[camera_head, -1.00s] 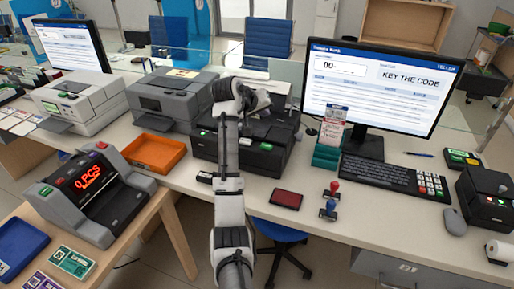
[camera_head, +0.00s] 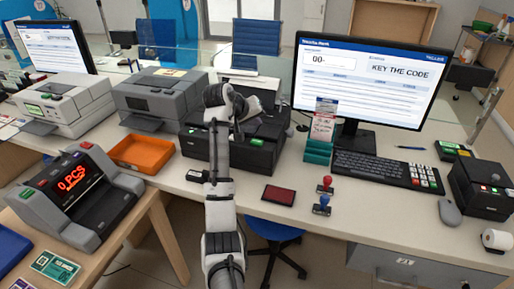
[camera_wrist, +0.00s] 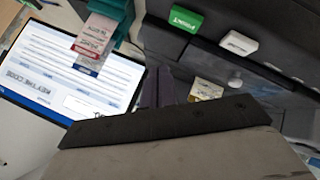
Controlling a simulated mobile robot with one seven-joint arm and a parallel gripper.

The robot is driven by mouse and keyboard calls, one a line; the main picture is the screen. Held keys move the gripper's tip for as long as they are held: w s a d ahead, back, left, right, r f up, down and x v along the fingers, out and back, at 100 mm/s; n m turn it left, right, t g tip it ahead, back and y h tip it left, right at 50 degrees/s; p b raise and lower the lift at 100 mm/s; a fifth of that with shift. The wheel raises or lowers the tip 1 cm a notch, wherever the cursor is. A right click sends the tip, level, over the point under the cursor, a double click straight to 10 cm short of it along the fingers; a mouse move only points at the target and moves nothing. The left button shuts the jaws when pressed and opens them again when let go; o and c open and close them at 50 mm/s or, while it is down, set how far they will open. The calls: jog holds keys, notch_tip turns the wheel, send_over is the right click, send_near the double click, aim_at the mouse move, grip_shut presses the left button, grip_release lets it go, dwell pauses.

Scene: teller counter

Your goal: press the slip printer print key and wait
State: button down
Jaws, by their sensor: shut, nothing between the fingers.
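The slip printer (camera_head: 232,153) is the black machine at the middle of the counter. Its green PRINT key (camera_wrist: 187,19) is sharp in the wrist view at the top, with a white key (camera_wrist: 239,42) beside it. A small green spot (camera_head: 257,142) shows on the printer front in the head view. My gripper (camera_wrist: 160,80) is shut and empty, its dark fingertips below and left of the PRINT key in the wrist picture, apart from it. In the head view my arm's wrist hangs over the printer and hides part of its top; the fingertips are hidden there.
A monitor (camera_head: 370,80) reading KEY THE CODE and a teal slip holder (camera_head: 318,151) stand right of the printer. A grey printer (camera_head: 160,98) and orange tray (camera_head: 140,152) are left.

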aim_at(255, 143)
notch_tip(255, 143, down, 4)
jog(key=shift+b, duration=0.85)
jog(key=shift+f, duration=0.45)
jog(key=shift+f, duration=0.15)
dwell(0.8)
jog(key=shift+f, duration=0.3)
jog(key=shift+f, duration=0.5)
dwell(0.8)
jog(key=shift+r+p, duration=0.95)
